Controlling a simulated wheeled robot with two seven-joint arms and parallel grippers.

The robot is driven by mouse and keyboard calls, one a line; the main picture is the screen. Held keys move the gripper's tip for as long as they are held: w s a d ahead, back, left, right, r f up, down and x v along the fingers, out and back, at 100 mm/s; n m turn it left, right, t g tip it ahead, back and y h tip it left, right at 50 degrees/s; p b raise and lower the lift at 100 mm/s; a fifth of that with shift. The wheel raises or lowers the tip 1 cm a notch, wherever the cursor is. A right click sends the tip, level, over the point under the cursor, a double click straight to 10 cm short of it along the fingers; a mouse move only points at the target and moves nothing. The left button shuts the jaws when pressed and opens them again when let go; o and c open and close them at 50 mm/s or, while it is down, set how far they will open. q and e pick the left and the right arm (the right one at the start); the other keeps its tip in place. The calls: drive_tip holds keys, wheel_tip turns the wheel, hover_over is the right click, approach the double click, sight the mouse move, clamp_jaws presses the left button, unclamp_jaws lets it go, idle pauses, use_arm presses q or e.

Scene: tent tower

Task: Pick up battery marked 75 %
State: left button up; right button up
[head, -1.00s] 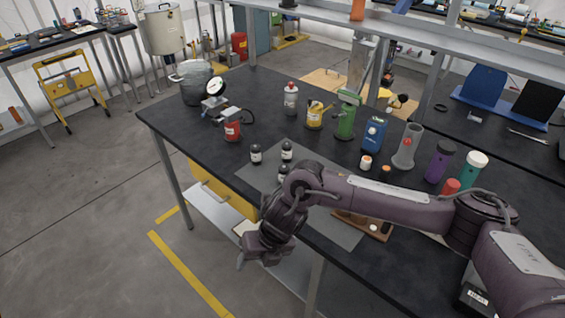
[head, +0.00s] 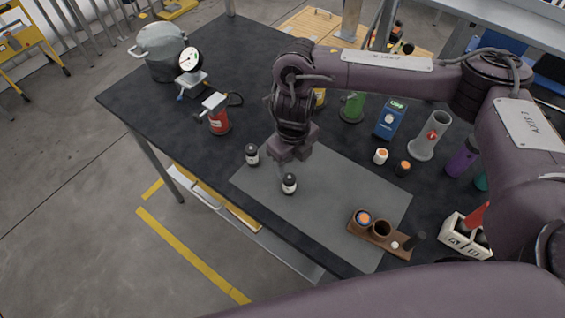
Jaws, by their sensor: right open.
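Two small black cylinders with white bands stand upright on the grey mat (head: 330,205). One cylinder (head: 252,155) is near the mat's left edge, the other (head: 289,184) nearer its middle. They may be batteries, but their markings are too small to read, so I cannot tell which says 75 %. My right gripper (head: 282,172) points down just above and behind the middle cylinder. It is open and nothing shows in it. It hides the mat behind it, where another cylinder may stand. My left gripper is not in view.
A wooden holder (head: 365,239) with round holes sits at the mat's right. Behind are a white-orange cap (head: 381,156), a blue meter (head: 390,120) and a clear cylinder stand (head: 428,140). A red canister (head: 217,116) and a pot (head: 160,50) stand left. The mat's front is mostly clear.

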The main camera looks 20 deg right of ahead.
sight(289, 177)
drive_tip(key=shift+s+f, duration=0.3)
drive_tip(key=shift+f, duration=0.15)
drive_tip(key=shift+s+a+f, duration=0.1)
drive_tip(key=shift+s+f, duration=0.4)
drive_tip(key=shift+s, duration=0.2)
drive_tip(key=shift+f, duration=0.3)
drive_tip(key=f, duration=0.2)
drive_tip(key=w+f, duration=0.1)
drive_tip(key=f, duration=0.1)
drive_tip(key=shift+a, duration=0.35)
drive_tip(key=shift+s+f, duration=0.1)
drive_tip(key=shift+f, duration=0.2)
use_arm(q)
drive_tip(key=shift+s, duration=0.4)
use_arm(e)
drive_tip(key=c, duration=1.1)
